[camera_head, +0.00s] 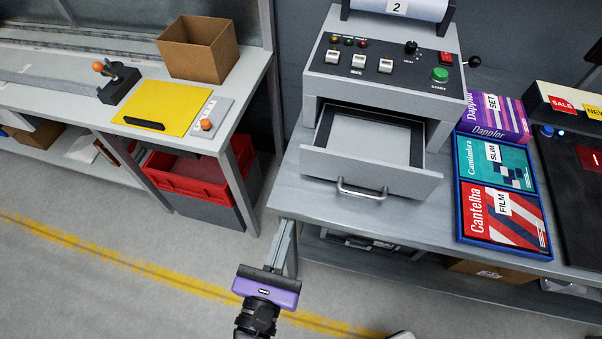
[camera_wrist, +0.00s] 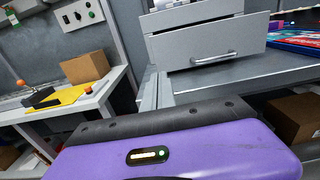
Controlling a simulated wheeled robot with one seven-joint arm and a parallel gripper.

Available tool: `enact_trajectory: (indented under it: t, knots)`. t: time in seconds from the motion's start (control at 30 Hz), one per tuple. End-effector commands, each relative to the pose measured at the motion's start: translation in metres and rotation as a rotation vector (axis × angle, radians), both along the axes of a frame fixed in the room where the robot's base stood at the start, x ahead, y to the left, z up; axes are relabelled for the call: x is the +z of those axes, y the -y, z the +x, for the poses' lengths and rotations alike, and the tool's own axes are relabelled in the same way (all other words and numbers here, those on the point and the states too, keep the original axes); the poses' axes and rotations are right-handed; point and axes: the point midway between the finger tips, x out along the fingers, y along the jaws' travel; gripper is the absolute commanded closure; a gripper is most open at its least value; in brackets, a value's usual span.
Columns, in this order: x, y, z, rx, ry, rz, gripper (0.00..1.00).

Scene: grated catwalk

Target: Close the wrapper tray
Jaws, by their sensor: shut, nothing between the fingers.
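The wrapper tray (camera_head: 425,184) is a grey drawer pulled out from the wrapper machine (camera_head: 385,92), with its inside showing from above. Its silver bar handle (camera_head: 362,190) is on the front face. In the wrist view the tray front (camera_wrist: 205,47) and handle (camera_wrist: 214,57) show ahead, at the upper right. My gripper (camera_head: 286,223) has a purple body and grey fingers. It is shut and empty, in front of the bench edge, below and left of the handle, and apart from the tray. In the wrist view the fingers (camera_wrist: 158,88) show beyond the purple body.
The machine stands on a grey bench (camera_head: 305,188). Right of the tray, a blue-rimmed holder (camera_head: 459,205) carries flat boxes. Left is another bench with a cardboard box (camera_head: 198,50), a yellow sheet (camera_head: 168,106) and a red bin (camera_head: 185,178) below. Floor in front is mostly clear.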

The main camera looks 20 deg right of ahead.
Motion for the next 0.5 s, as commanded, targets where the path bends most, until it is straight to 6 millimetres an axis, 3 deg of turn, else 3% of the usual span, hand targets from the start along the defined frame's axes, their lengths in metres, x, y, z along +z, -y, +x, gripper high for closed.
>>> enact_trajectory:
  t: [0.5]
  knots:
    - [0.001,0.055,0.074,-0.002,0.001,0.003,1.0]
